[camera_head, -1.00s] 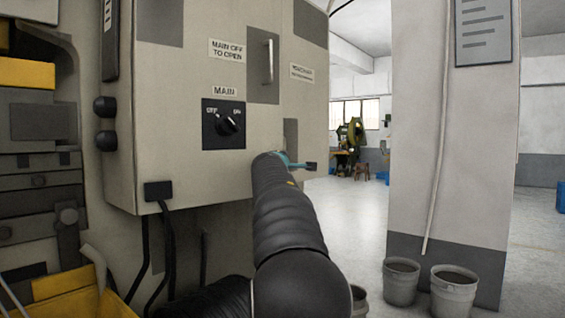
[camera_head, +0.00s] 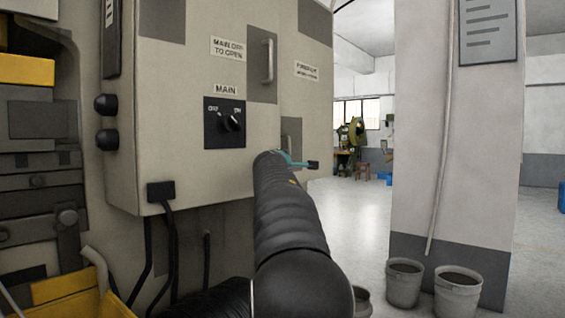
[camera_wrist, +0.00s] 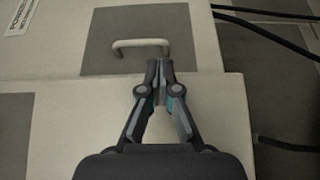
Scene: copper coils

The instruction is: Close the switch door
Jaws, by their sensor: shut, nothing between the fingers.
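The grey switch cabinet (camera_head: 180,100) carries a black MAIN rotary switch (camera_head: 224,123) on its front. A pale upright handle (camera_head: 268,62) sits on a dark grey patch above and right of the switch. My gripper (camera_head: 300,164) is at the cabinet's lower right edge, largely hidden behind my arm. In the wrist view my gripper (camera_wrist: 160,66) is shut and empty, its tips near a seam between two panel surfaces. A pale handle (camera_wrist: 141,46) lies just beyond the tips, on a dark patch. I cannot tell whether the tips touch the panel, or how far the door stands open.
Black cables (camera_head: 168,240) hang below the cabinet. Two buckets (camera_head: 457,290) stand by the white pillar (camera_head: 455,140) at right. Open floor (camera_head: 350,215) lies between cabinet and pillar. Yellow and grey machinery (camera_head: 40,120) is at far left.

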